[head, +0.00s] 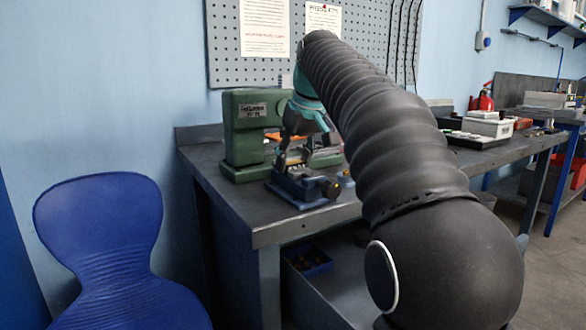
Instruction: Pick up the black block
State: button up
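My gripper (294,163) points down over the bench, just above a blue vise-like fixture (301,188) with a dark round knob. The view is small here, and I cannot tell whether the fingertips touch the fixture. I cannot clearly pick out a black block; it may be hidden by the gripper, the fixture or my arm.
A green machine (243,130) stands on the dark bench (225,190) close behind and left of my gripper. A pegboard (225,50) is on the wall behind. A blue chair (100,225) stands at left. Trays and boxes (487,124) lie on the bench at right.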

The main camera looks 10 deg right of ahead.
jog(key=shift+c, duration=0.9)
jog(key=shift+r, duration=0.15)
